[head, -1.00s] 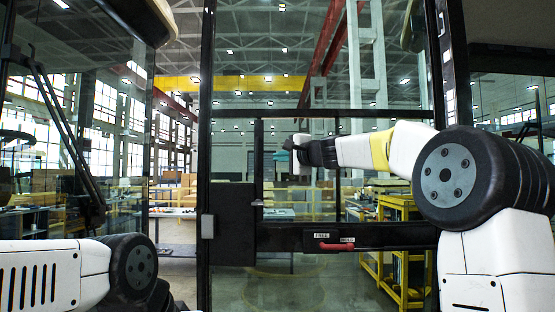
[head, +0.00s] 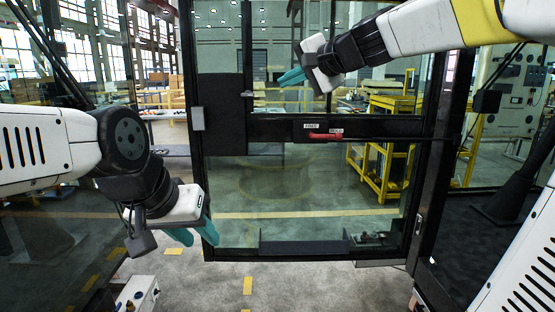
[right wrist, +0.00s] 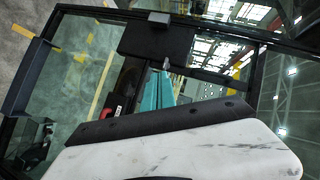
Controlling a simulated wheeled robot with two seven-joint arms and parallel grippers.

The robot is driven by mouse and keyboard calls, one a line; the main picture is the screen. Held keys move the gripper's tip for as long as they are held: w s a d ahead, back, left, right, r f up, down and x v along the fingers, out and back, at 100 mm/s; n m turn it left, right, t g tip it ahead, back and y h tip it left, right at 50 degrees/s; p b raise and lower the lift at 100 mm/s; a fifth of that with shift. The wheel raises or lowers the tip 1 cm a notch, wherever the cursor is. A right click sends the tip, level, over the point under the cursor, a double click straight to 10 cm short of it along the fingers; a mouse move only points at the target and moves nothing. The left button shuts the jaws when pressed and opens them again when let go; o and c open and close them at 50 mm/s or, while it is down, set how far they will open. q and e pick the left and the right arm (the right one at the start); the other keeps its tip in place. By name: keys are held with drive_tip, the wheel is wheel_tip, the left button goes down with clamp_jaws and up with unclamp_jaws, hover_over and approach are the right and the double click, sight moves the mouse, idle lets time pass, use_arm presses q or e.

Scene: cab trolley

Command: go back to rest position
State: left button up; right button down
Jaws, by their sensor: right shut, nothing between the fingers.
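My right gripper (head: 290,78) has teal fingers and is held up at the upper middle of the head view, in front of the glass door. Its fingers are closed with nothing between them. It also shows in the right wrist view (right wrist: 157,92), over the dark door frame. My left gripper (head: 194,236) hangs low at the lower left of the head view, pointing down. Its two teal fingers are apart and no object shows between them. It overlaps the door's lower left edge in the picture; I cannot tell how close it is.
The glass door (head: 300,190) has a dark frame and a crossbar with a red handle (head: 325,135). A yellow shelf rack (head: 385,150) stands behind the glass. A white box with knobs (head: 137,294) is at the bottom left. Bare floor shows in front.

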drive_tip(key=s+d+f+n+g+h, duration=0.1)
drive_tip(key=s+d+f, duration=0.3)
drive_tip(key=s+f, duration=0.4)
drive_tip(key=s+d+f+n+g+h, duration=0.2)
drive_tip(key=s+d+f+n+h, duration=0.1)
drive_tip(key=s+f, duration=0.5)
drive_tip(key=s+d+f+n+g+h, duration=0.2)
drive_tip(key=s+d+f, duration=0.2)
drive_tip(key=s+f, duration=0.4)
drive_tip(key=shift+d+f+n+h, duration=0.3)
drive_tip(key=shift+d+f+n, duration=0.1)
drive_tip(key=shift+f, duration=0.5)
drive_tip(key=shift+a, duration=0.1)
